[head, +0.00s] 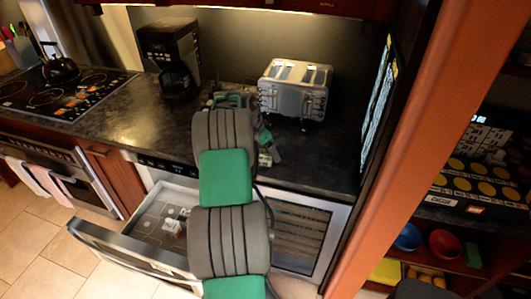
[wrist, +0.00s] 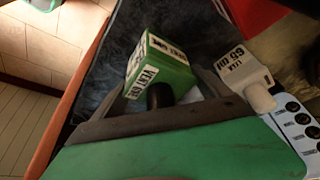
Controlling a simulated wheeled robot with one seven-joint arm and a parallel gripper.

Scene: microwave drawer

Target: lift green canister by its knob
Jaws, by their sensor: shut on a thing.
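The green canister (wrist: 158,62) shows in the wrist view, tilted in the picture, with white labels with black print on its sides. Its dark round knob (wrist: 160,96) points toward my camera. My gripper (wrist: 160,92) is at the knob, with its dark grey fingers on both sides, and is shut on it. The canister's far end is hidden. In the head view my arm reaches over the counter and hides most of this spot, so I cannot tell there whether the canister touches the counter.
A white bottle (wrist: 247,76) stands close to the right of the canister. A silver toaster (head: 295,88) and a coffee maker (head: 172,58) stand on the dark counter (head: 120,122). An open drawer (head: 150,222) juts out below. A wooden post (head: 400,150) is at the right.

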